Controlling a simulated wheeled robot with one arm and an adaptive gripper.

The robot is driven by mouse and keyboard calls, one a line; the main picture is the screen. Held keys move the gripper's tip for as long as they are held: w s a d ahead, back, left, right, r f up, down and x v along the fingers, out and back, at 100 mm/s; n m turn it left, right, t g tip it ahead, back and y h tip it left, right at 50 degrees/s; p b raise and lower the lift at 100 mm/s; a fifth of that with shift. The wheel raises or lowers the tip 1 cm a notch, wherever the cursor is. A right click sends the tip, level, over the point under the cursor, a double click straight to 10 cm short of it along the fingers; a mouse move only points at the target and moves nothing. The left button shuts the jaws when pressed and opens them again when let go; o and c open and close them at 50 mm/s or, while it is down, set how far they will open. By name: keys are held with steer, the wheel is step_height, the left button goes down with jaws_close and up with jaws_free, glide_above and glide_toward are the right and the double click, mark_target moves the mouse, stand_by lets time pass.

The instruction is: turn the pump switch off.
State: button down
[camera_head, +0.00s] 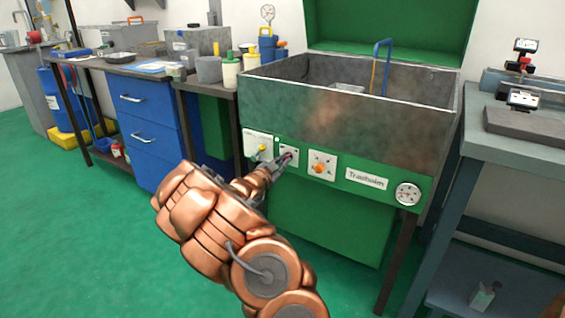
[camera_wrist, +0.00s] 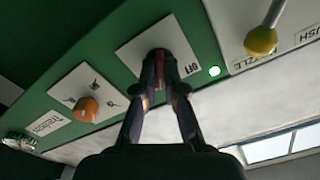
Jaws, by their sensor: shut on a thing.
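The switch (camera_head: 293,152) sits on a small white plate on the green front panel of the metal basin, between two other plates. My gripper (camera_head: 283,161) reaches the switch from the front. In the wrist view its two dark fingers (camera_wrist: 165,65) are closed around a dark reddish knob (camera_wrist: 158,55), which they mostly hide. The knob's exact angle cannot be told.
An orange knob (camera_head: 319,168) on a white plate is close on the right. A yellow-tipped lever (camera_head: 262,149) is close on the left; it also shows in the wrist view (camera_wrist: 260,41). A round gauge (camera_head: 408,194) is farther right. The green floor in front is clear.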

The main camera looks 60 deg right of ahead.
steer(key=shift+n+p, duration=0.4)
steer(key=shift+p, duration=0.5)
steer(key=n+p, duration=0.2)
steer(key=p, duration=0.1)
steer(key=shift+r+p, duration=0.1)
steer(key=shift+p, duration=0.3)
steer(key=shift+n+p, duration=4.4)
steer(key=shift+p, duration=1.7)
steer(key=c, duration=1.3)
jaws_free()
steer(key=shift+o, duration=0.2)
